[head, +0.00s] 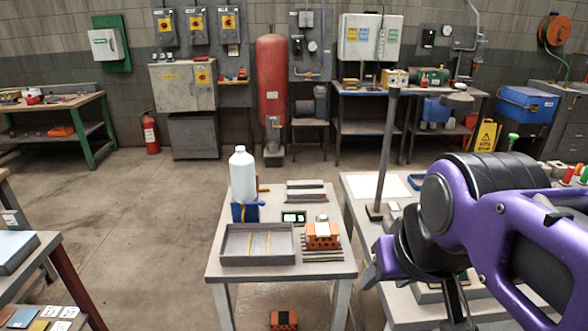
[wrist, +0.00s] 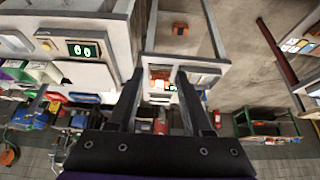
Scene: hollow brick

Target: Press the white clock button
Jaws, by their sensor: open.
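A small clock with a lit green display (head: 293,217) lies on the small grey table, behind the shallow tray and left of the orange brick block. A small pale round piece (head: 322,217) shows by the block; I cannot tell whether it is the white button. In the head view my arm hides much of the right-hand table.
The small table carries a grey tray (head: 228,258), a white bottle (head: 242,178), a blue holder (head: 240,212) and an orange brick block (head: 322,236). A grey post (head: 386,150) stands on the right-hand table. The floor to the left is clear.

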